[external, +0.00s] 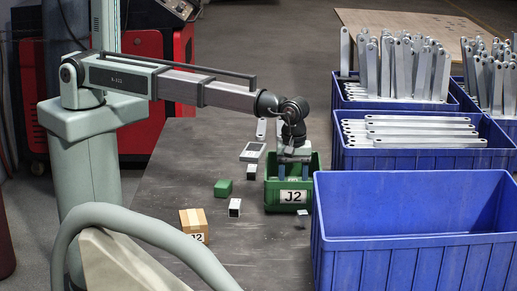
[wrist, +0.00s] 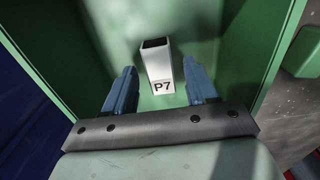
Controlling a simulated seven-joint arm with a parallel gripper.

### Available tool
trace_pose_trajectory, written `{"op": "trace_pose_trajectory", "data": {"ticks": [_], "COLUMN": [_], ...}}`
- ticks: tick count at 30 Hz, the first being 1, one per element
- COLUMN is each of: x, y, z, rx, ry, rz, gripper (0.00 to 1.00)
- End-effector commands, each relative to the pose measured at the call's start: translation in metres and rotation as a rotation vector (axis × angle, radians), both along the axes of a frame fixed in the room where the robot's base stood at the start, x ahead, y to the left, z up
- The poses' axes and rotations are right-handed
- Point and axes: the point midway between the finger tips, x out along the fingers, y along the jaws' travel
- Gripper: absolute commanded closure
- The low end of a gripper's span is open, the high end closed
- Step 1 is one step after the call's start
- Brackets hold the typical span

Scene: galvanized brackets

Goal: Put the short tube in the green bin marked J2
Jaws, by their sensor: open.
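The green bin marked J2 (external: 293,197) stands on the dark table beside the blue crates. My gripper (external: 294,174) points down into it, its blue fingers partly hidden by the bin. In the wrist view, the short tube (wrist: 158,67), pale and square with a dark open end and a P7 label, is inside the green bin (wrist: 120,30). My open fingers (wrist: 160,78) are on either side of it, with a visible gap on each side. The tube is hidden in the external view.
A green block (external: 223,188), a cardboard box (external: 194,223) and small dark-and-white pieces (external: 234,208) lie left of the bin. An empty blue crate (external: 415,215) is close on the right; others hold metal brackets (external: 410,131).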

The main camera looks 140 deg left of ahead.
Motion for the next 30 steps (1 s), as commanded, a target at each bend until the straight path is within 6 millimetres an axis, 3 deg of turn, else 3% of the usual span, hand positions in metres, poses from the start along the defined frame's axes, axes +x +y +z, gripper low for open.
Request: {"op": "trace_pose_trajectory", "data": {"ticks": [15, 21, 30], "x": [0.000, 0.000, 0.000], "y": [0.000, 0.000, 0.000], "z": [0.088, 0.106, 0.111], "rx": [0.001, 0.001, 0.000], "ry": [-0.002, -0.001, 0.000], "rz": [0.000, 0.000, 0.000], "gripper": [0.43, 0.43, 0.43]}}
